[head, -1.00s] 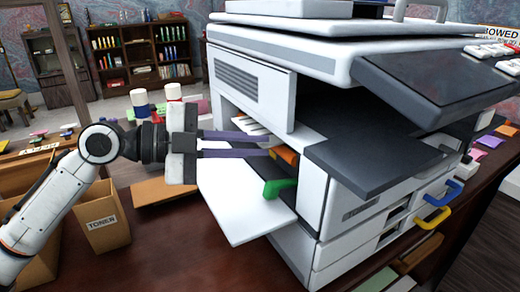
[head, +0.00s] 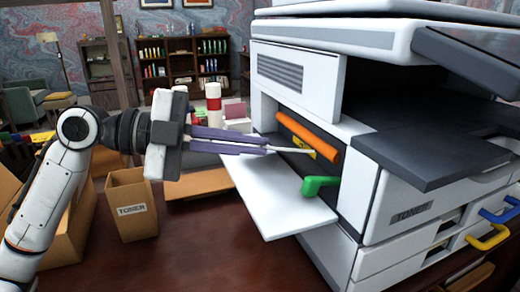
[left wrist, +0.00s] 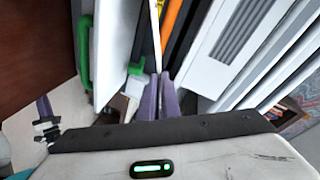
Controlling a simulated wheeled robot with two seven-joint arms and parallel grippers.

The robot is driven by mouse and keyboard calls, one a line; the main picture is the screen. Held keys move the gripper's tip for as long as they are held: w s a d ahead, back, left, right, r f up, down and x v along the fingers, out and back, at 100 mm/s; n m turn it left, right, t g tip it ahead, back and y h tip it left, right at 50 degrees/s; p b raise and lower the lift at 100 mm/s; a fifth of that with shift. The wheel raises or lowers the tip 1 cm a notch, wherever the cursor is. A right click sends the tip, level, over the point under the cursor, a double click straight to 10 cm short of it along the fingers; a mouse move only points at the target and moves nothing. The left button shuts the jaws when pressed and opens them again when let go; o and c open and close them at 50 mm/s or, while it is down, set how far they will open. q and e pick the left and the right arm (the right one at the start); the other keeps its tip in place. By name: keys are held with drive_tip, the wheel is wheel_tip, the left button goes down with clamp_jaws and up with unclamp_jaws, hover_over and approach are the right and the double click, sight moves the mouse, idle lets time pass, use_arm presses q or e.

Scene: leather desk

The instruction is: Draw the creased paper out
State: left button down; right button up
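The white printer (head: 292,85) stands at the right with its side open. The creased paper (head: 290,149) is a thin whitish strip seen nearly edge-on, running from my fingertips toward the opening below an orange roller (head: 308,135). My left gripper (head: 267,147) reaches in from the left, its purple fingers closed together on the paper's near end, just outside the opening. In the left wrist view the paper (left wrist: 156,28) rises from between the fingertips (left wrist: 157,78). How far the paper goes inside is hidden.
The open white side door (head: 275,195) lies below the fingers. A green lever (head: 318,186) sticks out beside the opening. A dark tray (head: 440,150) juts from the printer's front. A cardboard TONER box (head: 132,205) stands at the left. The desk front is bare.

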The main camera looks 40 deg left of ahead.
use_arm(q)
drive_tip(key=s+a+b, duration=0.1)
drive_tip(key=s, duration=0.1)
drive_tip(key=s+a, duration=0.1)
drive_tip(key=s, duration=0.1)
drive_tip(key=shift+a+b, duration=0.1)
drive_tip(key=shift+b, duration=0.25)
use_arm(e)
drive_tip(key=shift+w+f, duration=0.1)
drive_tip(key=shift+f, duration=0.4)
use_arm(q)
drive_tip(key=shift+r, duration=0.1)
use_arm(e)
drive_tip(key=shift+r, duration=0.1)
